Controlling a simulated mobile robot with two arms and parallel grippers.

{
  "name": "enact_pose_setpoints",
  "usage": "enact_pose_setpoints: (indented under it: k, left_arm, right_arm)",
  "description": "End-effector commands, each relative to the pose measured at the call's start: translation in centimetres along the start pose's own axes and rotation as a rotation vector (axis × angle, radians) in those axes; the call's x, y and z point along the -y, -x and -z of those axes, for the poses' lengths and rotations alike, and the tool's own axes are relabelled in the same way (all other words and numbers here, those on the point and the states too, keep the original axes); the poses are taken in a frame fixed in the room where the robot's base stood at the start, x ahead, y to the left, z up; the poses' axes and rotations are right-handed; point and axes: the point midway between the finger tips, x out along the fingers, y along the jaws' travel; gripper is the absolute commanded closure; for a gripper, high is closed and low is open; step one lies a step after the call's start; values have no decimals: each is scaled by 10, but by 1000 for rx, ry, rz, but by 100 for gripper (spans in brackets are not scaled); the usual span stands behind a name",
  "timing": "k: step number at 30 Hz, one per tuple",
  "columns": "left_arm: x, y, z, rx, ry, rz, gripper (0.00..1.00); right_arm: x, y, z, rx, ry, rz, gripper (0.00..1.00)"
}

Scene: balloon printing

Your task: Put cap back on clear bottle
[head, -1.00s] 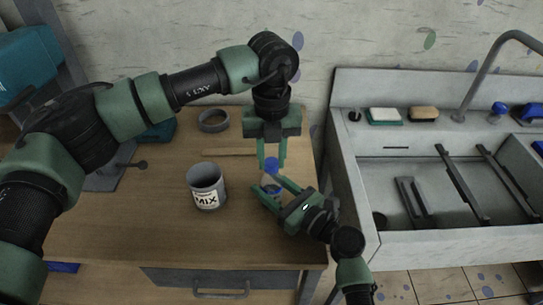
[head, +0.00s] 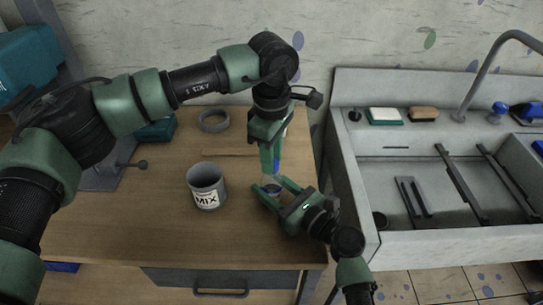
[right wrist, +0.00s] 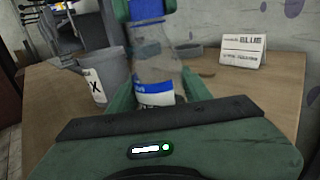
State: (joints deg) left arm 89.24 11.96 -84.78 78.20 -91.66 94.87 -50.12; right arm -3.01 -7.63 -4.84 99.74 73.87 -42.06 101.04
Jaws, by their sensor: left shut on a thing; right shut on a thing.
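The clear bottle (right wrist: 155,72) has a blue and white label and stands upright in my right gripper. In the head view the bottle (head: 271,187) is mostly hidden between the fingers. My right gripper (head: 270,189) is shut on it, reaching in from the lower right. My left gripper (head: 273,168) points down directly above the bottle, shut on the blue cap (head: 277,162), which shows only partly beside the fingers. The left fingertips (right wrist: 145,9) also show at the bottle's top in the right wrist view. I cannot tell whether the cap touches the neck.
A grey can labelled MIX (head: 206,187) stands left of the bottle on the wooden table (head: 150,220). A small white sign (right wrist: 244,50) stands at the back. A sink (head: 450,244) is on the right.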

Motion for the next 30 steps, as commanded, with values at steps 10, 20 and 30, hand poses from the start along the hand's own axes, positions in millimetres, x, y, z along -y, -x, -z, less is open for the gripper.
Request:
enact_pose_setpoints:
  k: [10,20,30]
  left_arm:
    - [0,0,1,-1,6,-2,47]
    - [-1,16,0,-1,6,-3,47]
    - [-1,86,1,-2,6,-4,47]
  right_arm:
    - [0,0,0,0,0,-1,100]
    - [0,0,0,0,0,0,100]
    - [0,0,0,0,0,0,100]
